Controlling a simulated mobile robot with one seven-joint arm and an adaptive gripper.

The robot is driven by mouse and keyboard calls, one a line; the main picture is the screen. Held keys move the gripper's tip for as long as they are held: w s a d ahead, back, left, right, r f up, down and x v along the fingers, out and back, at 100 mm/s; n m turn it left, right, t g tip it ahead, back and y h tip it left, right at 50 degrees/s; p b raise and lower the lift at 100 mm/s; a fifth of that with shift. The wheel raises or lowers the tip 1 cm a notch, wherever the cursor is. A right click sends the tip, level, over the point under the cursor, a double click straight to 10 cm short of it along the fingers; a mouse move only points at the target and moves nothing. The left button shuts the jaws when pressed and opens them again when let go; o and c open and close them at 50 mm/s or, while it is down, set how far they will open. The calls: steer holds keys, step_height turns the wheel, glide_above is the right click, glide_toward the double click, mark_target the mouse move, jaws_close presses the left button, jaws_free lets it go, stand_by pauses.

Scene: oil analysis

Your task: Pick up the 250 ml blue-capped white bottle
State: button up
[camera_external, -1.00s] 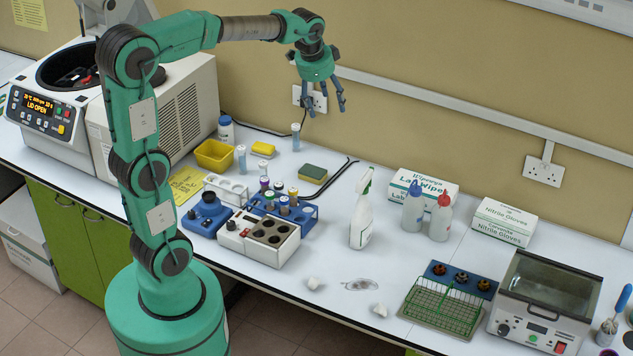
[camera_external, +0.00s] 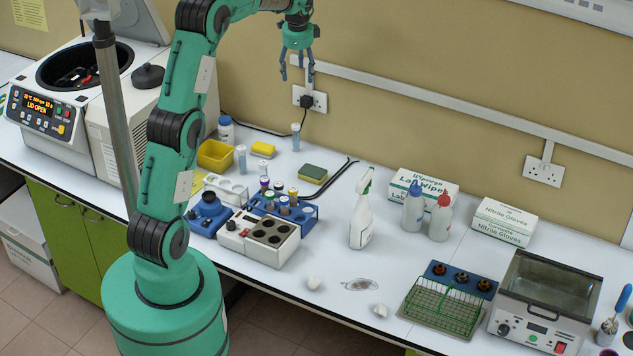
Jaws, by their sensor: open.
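A small white bottle with a blue cap (camera_external: 226,133) stands upright at the back of the bench, behind the yellow tray and beside the white centrifuge. Its label is too small to read. My gripper (camera_external: 297,77) is open and empty, fingers pointing down. It hangs high in front of the wall, to the right of the bottle in the picture and well apart from it.
A yellow tray (camera_external: 215,155) and a capped tube (camera_external: 241,159) stand near the bottle. The open centrifuge (camera_external: 75,100) is at the left. A tube (camera_external: 296,137), sponges and a spray bottle (camera_external: 361,215) stand to the right. A black cable runs behind.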

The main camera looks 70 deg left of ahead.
steer(key=s+a+f+p, duration=0.1)
steer(key=s+a+f, duration=0.2)
steer(key=a, duration=0.3)
steer(key=s+a+f+m+g+p, duration=0.1)
steer(key=s+a+f, duration=0.2)
steer(key=a+f, duration=0.15)
steer(key=s+a+f, duration=0.2)
steer(key=s+a, duration=0.1)
steer(key=a, duration=0.4)
steer(key=m+h+p, duration=0.1)
steer(key=p, duration=0.1)
glide_above(225, 118)
steer(key=w+d, duration=0.1)
steer(key=w, duration=0.1)
step_height(225, 118, down, 10)
steer(key=shift+s+d+f+g, duration=0.1)
steer(key=shift+f+g, duration=0.05)
steer(key=shift+g, duration=0.25)
steer(key=shift+f, duration=0.15)
steer(key=shift+s+a+f+p, duration=0.1)
steer(key=shift+s+f+p, duration=0.05)
steer(key=shift+f, duration=1.25)
steer(key=shift+s+a+f+p, duration=0.1)
steer(key=shift+s+f+p, duration=0.05)
steer(key=shift+f, duration=1.2)
steer(key=shift+s+a+f+p, duration=0.1)
steer(key=shift+s+f+p, duration=0.05)
steer(key=shift+f, duration=1.25)
steer(key=shift+f, duration=0.15)
